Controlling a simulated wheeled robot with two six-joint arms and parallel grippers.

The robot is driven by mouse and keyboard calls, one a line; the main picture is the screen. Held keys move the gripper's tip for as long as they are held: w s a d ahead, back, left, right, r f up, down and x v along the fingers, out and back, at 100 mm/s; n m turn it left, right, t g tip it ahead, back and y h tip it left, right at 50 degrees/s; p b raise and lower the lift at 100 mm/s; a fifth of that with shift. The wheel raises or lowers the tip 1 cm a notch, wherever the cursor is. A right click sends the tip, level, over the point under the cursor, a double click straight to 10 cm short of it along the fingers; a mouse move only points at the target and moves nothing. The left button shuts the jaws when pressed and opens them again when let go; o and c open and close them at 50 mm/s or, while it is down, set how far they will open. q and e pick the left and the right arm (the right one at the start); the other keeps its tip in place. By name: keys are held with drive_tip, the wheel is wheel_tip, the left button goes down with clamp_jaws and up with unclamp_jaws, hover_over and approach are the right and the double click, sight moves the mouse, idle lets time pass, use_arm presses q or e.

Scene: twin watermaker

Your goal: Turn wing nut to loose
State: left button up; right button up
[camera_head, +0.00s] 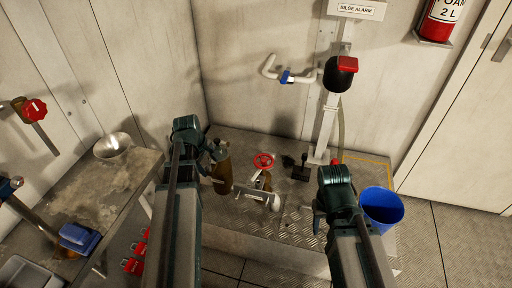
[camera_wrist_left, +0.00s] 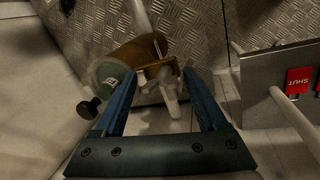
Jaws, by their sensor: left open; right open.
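My left gripper (camera_head: 214,150) is above a brown bottle-like canister (camera_head: 221,177). In the left wrist view the fingers of the left gripper (camera_wrist_left: 163,77) are open and apart. Between and beyond them are a brass-coloured bracket (camera_wrist_left: 156,70) and a pale lobed fitting (camera_wrist_left: 170,92). I cannot tell for sure whether this fitting is the wing nut, and no contact shows. The canister (camera_wrist_left: 133,52) lies beyond the left finger, with a grey-green end and a black knob (camera_wrist_left: 88,108). My right gripper (camera_head: 325,212) is in front of the raised platform, its fingers mostly hidden by its own wrist.
A red handwheel valve (camera_head: 263,161) with pale piping stands right of the canister. A blue bucket (camera_head: 381,207) stands right of my right gripper. A worn bench (camera_head: 120,188) with a metal bowl (camera_head: 112,146) is at left. Red tags (camera_wrist_left: 298,80) hang by the bench.

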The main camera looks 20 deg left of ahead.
use_arm(q)
drive_tip(key=m, duration=0.2)
drive_tip(key=m+h, duration=0.1)
drive_tip(key=m, duration=0.1)
drive_tip(key=shift+w+d+m+g, duration=0.1)
drive_tip(key=shift+w+m+g, duration=0.05)
drive_tip(key=shift+m+g, duration=0.15)
drive_tip(key=m, duration=0.3)
drive_tip(key=shift+h, duration=0.3)
drive_tip(key=m+g, duration=0.1)
drive_tip(key=m, duration=0.2)
drive_tip(key=m+g, duration=0.1)
drive_tip(key=m, duration=0.3)
drive_tip(key=shift+h, duration=0.3)
drive_tip(key=p+v, duration=1.4)
drive_tip(key=v, duration=0.1)
drive_tip(key=s+d+r+m+y+p, duration=0.1)
drive_tip(key=s+d+r+p, duration=0.1)
drive_tip(key=d, duration=1)
drive_tip(key=s+d+r+m+g+y+p, duration=0.1)
drive_tip(key=d+p, duration=0.4)
drive_tip(key=d, duration=0.8)
drive_tip(key=shift+s+r+m+y, duration=0.3)
drive_tip(key=shift+s+r+m, duration=0.3)
drive_tip(key=shift+s+r, duration=0.6)
drive_tip(key=shift+w+r, duration=0.2)
drive_tip(key=shift+w, duration=0.05)
